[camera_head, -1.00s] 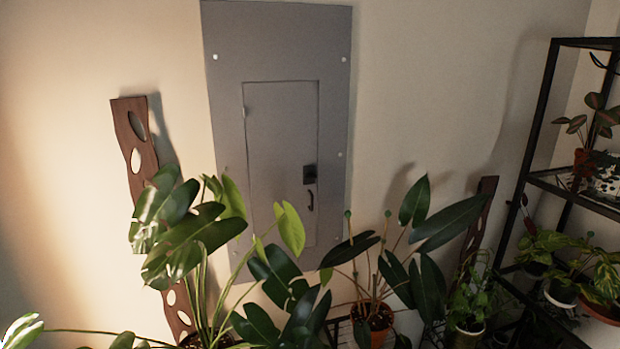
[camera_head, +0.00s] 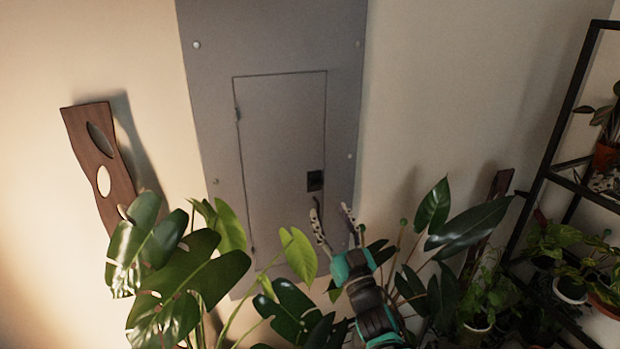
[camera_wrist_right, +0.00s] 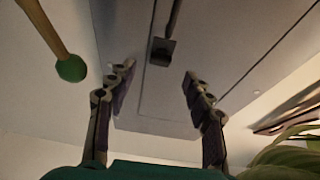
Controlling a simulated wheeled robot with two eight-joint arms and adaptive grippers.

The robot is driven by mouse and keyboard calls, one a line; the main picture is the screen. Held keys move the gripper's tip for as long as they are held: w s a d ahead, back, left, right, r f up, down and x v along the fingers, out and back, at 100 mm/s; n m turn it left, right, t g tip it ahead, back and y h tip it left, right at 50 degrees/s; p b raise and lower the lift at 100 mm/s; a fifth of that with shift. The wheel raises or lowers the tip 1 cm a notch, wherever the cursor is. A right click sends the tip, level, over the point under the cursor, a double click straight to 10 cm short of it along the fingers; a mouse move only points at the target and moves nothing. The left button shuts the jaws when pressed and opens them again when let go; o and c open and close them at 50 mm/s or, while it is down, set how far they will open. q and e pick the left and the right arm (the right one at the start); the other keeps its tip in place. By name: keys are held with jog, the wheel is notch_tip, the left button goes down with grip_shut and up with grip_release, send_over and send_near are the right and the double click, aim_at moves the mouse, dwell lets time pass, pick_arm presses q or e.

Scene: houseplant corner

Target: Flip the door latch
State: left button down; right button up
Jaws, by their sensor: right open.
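A grey wall panel (camera_head: 210,120) holds a narrow inset door (camera_head: 280,140). My left gripper is not in view.
A large-leaved plant (camera_head: 190,270) stands in front at left, and another plant (camera_head: 465,225) is right of my arm. A green-tipped stake (camera_wrist_right: 71,68) is close beside the gripper. A black shelf (camera_head: 565,120) with pots stands right. A wavy wooden board (camera_head: 75,130) leans at left.

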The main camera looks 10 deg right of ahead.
aim_at(317, 185)
jog(key=shift+r+x, duration=0.15)
jog(key=shift+x, duration=1.75)
jog(key=shift+r+x, duration=0.15)
jog(key=shift+x, duration=1.7)
jog(key=shift+s+a, duration=0.15)
jog(key=shift+c, duration=0.3)
jog(key=c, duration=1.1)
